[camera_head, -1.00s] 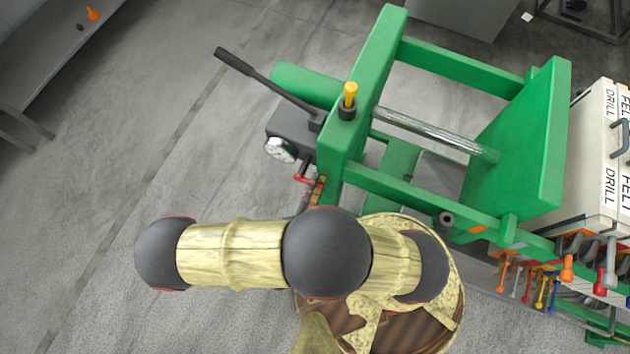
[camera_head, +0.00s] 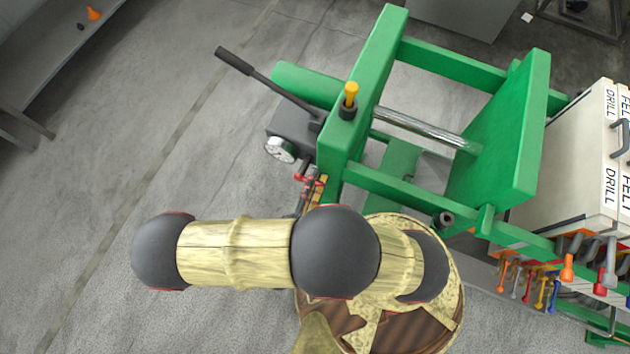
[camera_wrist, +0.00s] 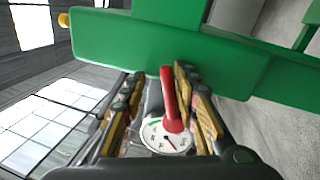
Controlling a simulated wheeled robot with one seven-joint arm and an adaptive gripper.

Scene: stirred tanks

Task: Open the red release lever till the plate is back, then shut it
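The red release lever (camera_wrist: 170,98) stands between the fingers of my gripper (camera_wrist: 160,112) in the wrist view, close to the right-hand finger; I cannot tell if they touch. The fingers are well apart, with a gap on the lever's left. In the head view a small part of the red lever (camera_head: 303,178) shows below the dark pump block (camera_head: 292,128), and my gripper (camera_head: 315,194) is partly hidden behind my arm. The green plate (camera_head: 500,135) stands at the right of the green press frame (camera_head: 362,95), at the end of the steel rod (camera_head: 425,130).
A round gauge (camera_head: 280,149) is on the pump block, and a long black handle (camera_head: 262,82) sticks out to the upper left. A yellow-topped knob (camera_head: 350,95) is on the frame. A cabinet (camera_head: 585,155) and several coloured tools stand at the right. The floor at left is clear.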

